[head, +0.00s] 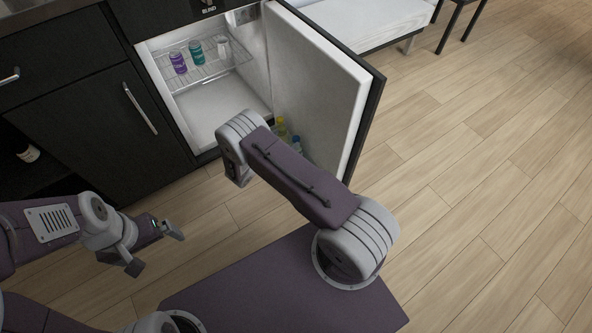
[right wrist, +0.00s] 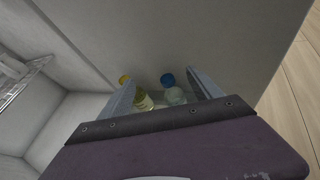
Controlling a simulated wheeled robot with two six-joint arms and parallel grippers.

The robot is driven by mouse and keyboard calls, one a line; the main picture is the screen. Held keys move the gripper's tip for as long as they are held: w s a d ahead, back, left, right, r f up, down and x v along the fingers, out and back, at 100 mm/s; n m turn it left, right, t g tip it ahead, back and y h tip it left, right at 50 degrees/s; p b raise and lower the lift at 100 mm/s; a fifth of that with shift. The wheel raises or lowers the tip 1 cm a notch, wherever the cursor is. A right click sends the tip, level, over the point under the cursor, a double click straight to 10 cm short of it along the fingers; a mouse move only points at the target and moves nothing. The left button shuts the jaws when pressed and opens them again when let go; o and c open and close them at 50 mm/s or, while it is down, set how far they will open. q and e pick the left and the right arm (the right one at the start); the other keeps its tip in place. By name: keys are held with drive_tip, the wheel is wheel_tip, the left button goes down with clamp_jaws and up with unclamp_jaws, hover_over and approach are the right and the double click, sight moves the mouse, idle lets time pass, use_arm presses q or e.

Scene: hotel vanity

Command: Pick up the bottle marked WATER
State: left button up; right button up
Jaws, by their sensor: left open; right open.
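In the right wrist view, a clear bottle with a blue cap (right wrist: 174,95) and a yellowish bottle with a yellow cap (right wrist: 143,101) stand side by side against the inside of the fridge door. No WATER marking is readable on either. In the head view, the blue-capped bottle (head: 297,143) and the yellow cap (head: 281,122) show partly beside my right arm. My right gripper (right wrist: 164,92) is open, its fingers apart with both bottles visible between them; contact cannot be told. My left gripper (head: 153,248) is open and empty above the floor, away from the bottles.
The fridge door (head: 325,85) stands open to the right. A wire shelf (head: 212,72) inside holds a purple can (head: 178,62), a teal can (head: 196,53) and a pale item (head: 223,46). A dark cabinet (head: 95,120) is at left.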

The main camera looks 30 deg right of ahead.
wheel_tip(320, 180, down, 12)
drive_tip(key=s+a+n+b, duration=0.1)
drive_tip(key=s+n+b, duration=0.1)
drive_tip(key=b, duration=0.1)
drive_tip(key=shift+t, duration=0.3)
drive_tip(key=b+x, duration=0.4)
drive_tip(key=x, duration=0.1)
drive_tip(key=b+x, duration=0.3)
drive_tip(key=shift+w+a+f, duration=0.1)
drive_tip(key=shift+w+f, duration=0.15)
drive_tip(key=shift+f, duration=0.25)
drive_tip(key=shift+w+r, duration=0.1)
use_arm(q)
wheel_tip(320, 180, down, 13)
drive_tip(key=shift+r, duration=0.1)
use_arm(e)
drive_tip(key=shift+r, duration=0.1)
clamp_jaws()
